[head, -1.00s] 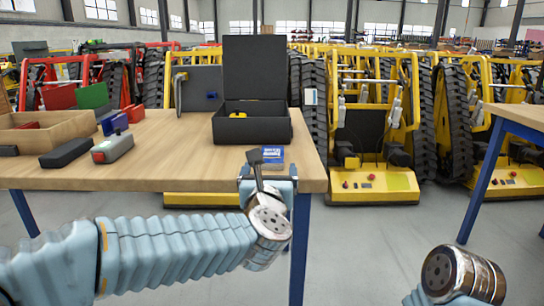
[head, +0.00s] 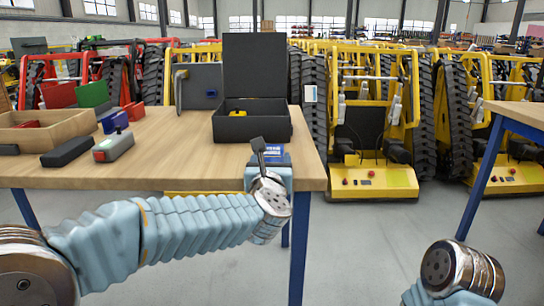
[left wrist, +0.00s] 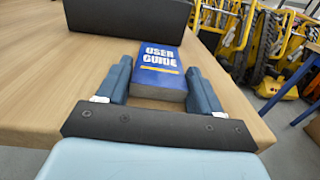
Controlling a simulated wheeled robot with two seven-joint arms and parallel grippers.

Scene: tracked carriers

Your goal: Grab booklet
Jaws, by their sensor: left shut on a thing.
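The booklet (left wrist: 160,75) is blue with "USER GUIDE" in white on its cover. It lies on the wooden table near its right front corner, and its top edge shows in the head view (head: 273,150). My left gripper (left wrist: 160,88) has one finger on each side of the booklet and is shut on it. In the head view my left gripper (head: 270,160) hides most of the booklet. My right arm shows at the lower right of the head view, but its gripper is out of view.
An open black box (head: 252,122) stands just behind the booklet. A wooden tray (head: 40,134), a dark block (head: 67,151) and a grey-red device (head: 113,147) lie to the left on the table (head: 180,165). Yellow tracked carriers (head: 375,180) stand beyond.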

